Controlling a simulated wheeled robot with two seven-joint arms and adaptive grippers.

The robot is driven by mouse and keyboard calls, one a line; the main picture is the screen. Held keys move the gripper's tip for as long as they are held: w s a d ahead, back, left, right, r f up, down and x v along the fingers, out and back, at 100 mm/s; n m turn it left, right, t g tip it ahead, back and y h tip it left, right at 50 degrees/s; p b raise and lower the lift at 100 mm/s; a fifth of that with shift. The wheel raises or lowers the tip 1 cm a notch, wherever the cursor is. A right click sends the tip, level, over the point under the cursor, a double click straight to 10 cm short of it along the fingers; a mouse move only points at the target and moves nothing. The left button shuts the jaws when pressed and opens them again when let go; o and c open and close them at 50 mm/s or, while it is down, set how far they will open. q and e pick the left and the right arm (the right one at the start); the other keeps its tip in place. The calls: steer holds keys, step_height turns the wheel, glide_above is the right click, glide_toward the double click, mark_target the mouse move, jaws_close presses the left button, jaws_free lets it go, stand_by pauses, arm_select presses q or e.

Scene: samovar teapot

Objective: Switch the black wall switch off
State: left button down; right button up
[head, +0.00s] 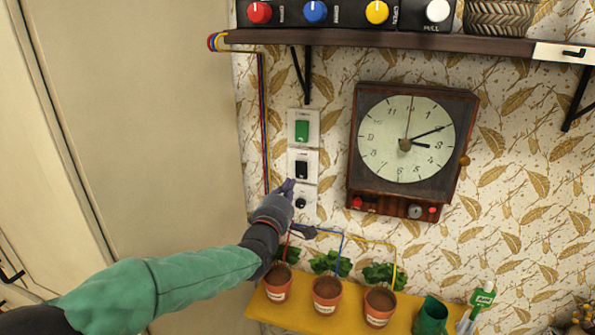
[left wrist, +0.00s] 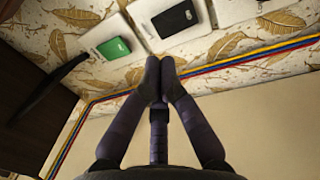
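The black wall switch (head: 302,169) sits on a white plate in the middle of a vertical row on the papered wall. It also shows in the left wrist view (left wrist: 175,17), at the top. I cannot tell which way its rocker is tipped. My left gripper (head: 288,187) is just below and left of the switch. In the left wrist view its fingertips (left wrist: 160,66) meet with nothing visible between them, near the edge of the switch plate. I cannot tell whether they touch it. My right gripper is out of view.
A green switch (head: 302,131) is above, and a round black knob (head: 300,203) is below. Coloured cables (head: 263,120) run down the wall at left. A wooden clock (head: 412,145) hangs at right. Potted plants (head: 327,291) stand on a yellow shelf (head: 260,308) below.

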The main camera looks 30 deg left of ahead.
mark_target(301, 163)
arm_select(q)
steer(key=shift+x, duration=3.95)
steer(key=shift+b, duration=0.35)
steer(key=shift+w+r+b, duration=0.1)
steer(key=shift+w+b, duration=0.3)
steer(key=shift+b, duration=0.1)
steer(key=shift+s, duration=0.1)
